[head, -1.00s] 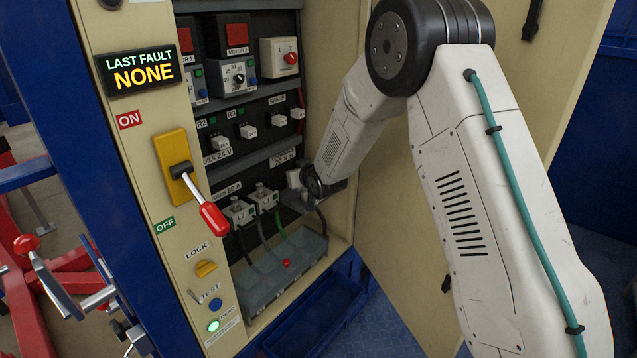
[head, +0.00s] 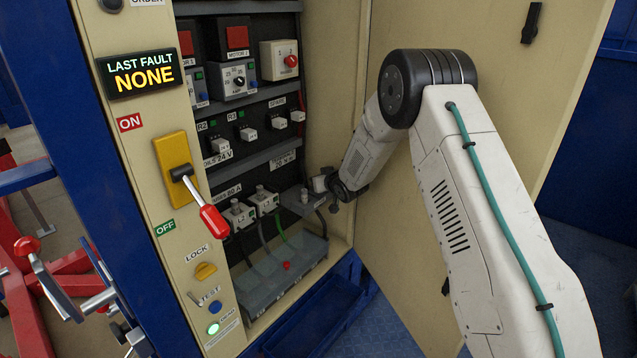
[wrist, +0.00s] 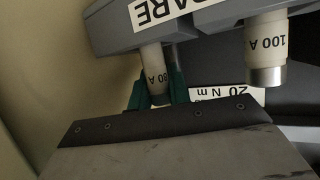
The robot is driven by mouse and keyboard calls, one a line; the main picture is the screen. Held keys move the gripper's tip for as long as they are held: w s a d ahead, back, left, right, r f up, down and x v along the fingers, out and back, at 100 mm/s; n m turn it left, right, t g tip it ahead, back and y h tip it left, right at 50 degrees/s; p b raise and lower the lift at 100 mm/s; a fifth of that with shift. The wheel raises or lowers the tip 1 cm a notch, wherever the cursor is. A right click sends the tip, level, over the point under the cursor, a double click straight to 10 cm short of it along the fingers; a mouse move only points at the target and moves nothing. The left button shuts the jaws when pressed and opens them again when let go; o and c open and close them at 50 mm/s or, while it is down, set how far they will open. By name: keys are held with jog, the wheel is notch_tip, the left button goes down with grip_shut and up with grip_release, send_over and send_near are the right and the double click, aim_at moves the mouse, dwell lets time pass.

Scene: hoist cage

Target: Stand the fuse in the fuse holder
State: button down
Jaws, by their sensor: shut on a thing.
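In the wrist view, which is upside down, my gripper (wrist: 158,92) has its green fingertips shut around the pale 80 A fuse (wrist: 156,62). The fuse's other end is at the grey rack marked SPARE (wrist: 112,28); whether it is seated there or clear of it I cannot tell. In the head view my wrist is low at the cabinet's right side, and the held fuse cannot be made out. The fuse holders marked L2 (head: 238,214) and L3 (head: 264,200) stand left of it, each with a fuse-like top. Any holder further left is hidden by the front panel.
A 100 A fuse (wrist: 265,48) stands beside the held one at the rack. A grey tray (head: 268,292) with a red item (head: 287,265) lies below the holders. The red-handled lever (head: 212,220) juts from the front panel. The open door (head: 400,235) stands right.

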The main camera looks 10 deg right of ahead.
jog(key=shift+f, duration=0.6)
jog(key=c, duration=1.3)
grip_release()
jog(key=shift+r, duration=0.1)
jog(key=s+d+r+m+g+h, duration=0.1)
jog(key=s+d+r+g, duration=0.1)
jog(key=s+r, duration=0.65)
jog(key=s+d+r+g+h, duration=0.2)
jog(key=s+r, duration=0.3)
jog(key=s, duration=0.7)
jog(key=s+d+r+m+g+h, duration=0.1)
jog(key=s+d+r, duration=0.1)
jog(key=s+r, duration=0.65)
jog(key=s+a+r+g+y, duration=0.1)
jog(key=s+g, duration=0.6)
jog(key=s, duration=2.6)
jog(key=shift+s+a+r+m, duration=0.2)
jog(key=shift+a+r+m, duration=0.1)
jog(key=shift+a+r, duration=0.55)
jog(key=shift+a+f, duration=0.1)
jog(key=shift+f, duration=0.05)
